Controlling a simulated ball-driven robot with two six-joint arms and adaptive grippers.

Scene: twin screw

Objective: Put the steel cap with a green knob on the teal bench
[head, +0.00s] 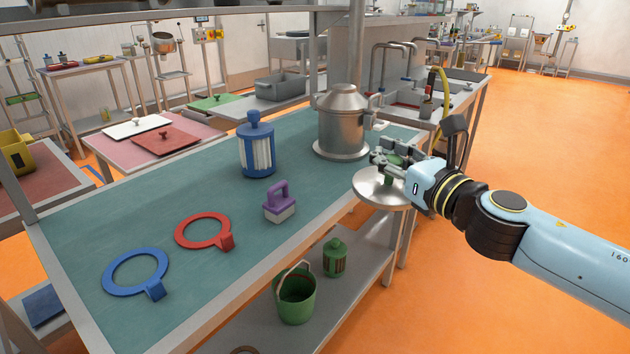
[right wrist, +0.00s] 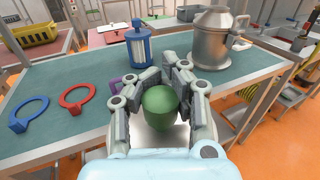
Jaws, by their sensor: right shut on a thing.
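The steel cap (head: 381,190) is a shallow round metal disc with a green knob (right wrist: 160,104). My right gripper (head: 388,163) is shut on the green knob, and the cap hangs below the fingers. In the head view the cap is at the right front edge of the teal bench (head: 210,197), and its left rim overlaps the edge in the picture. I cannot tell how high it is above the bench top. In the right wrist view the knob is between the fingers, and the bench (right wrist: 95,87) lies beyond. My left gripper is not in view.
On the bench stand a steel pot (head: 342,125), a blue-capped filter (head: 256,150), a purple-handled brush (head: 279,205), a red ring (head: 188,243) and a blue ring (head: 111,284). A green bucket (head: 295,300) and green canister (head: 335,259) are on the lower shelf. The bench's right front is clear.

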